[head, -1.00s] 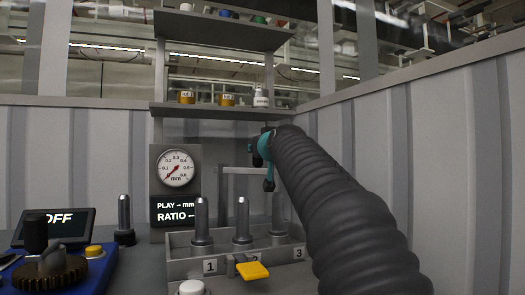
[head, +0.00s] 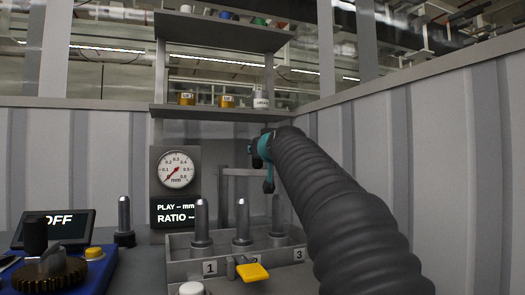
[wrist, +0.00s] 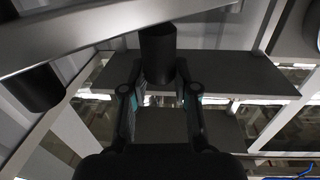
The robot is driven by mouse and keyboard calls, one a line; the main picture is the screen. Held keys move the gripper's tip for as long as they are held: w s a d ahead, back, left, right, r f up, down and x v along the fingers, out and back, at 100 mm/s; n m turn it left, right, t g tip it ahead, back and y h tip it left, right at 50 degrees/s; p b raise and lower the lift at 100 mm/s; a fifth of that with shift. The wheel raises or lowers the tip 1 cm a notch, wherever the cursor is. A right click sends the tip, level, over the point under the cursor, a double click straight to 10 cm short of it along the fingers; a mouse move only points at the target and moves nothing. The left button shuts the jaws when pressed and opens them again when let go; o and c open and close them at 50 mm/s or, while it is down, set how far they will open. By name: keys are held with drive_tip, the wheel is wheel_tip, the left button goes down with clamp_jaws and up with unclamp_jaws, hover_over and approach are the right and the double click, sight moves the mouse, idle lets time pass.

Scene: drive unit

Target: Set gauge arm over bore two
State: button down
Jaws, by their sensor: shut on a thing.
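The grey gauge arm (head: 240,171) reaches right from its post behind the block (head: 183,270) with places marked 1, 2 and 3. A metal pin stands upright at each number; the middle pin (head: 242,222) is at bore two, whose label is partly covered by a yellow lever (head: 252,271). My gripper (head: 268,178) is at the arm's right end, which it partly hides. In the wrist view my gripper (wrist: 158,88) is shut on a dark cylindrical knob (wrist: 157,52) by the grey bar (wrist: 110,32). Which bore the arm's end is over cannot be told.
A dial gauge (head: 176,170) stands left of the post, above a PLAY and RATIO display (head: 175,212). Shelves (head: 210,112) with small containers hang above. A loose pin (head: 124,220), an OFF screen (head: 55,228) and a dark gear (head: 45,275) are left. Ribbed walls close the back and right.

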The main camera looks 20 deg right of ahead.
drive_tip(key=c, duration=1.2)
unclamp_jaws()
drive_tip(key=shift+a+r, duration=0.2)
drive_tip(key=shift+a, duration=0.2)
drive_tip(key=o, duration=0.3)
drive_tip(key=shift+w+a, duration=0.15)
drive_tip(key=shift+a, duration=0.2)
drive_tip(key=shift+o, duration=0.2)
drive_tip(key=shift+d+f, duration=0.15)
drive_tip(key=shift+d, duration=0.25)
drive_tip(key=shift+s, duration=0.25)
drive_tip(key=s, duration=1.1)
drive_tip(key=shift+s+a, duration=0.3)
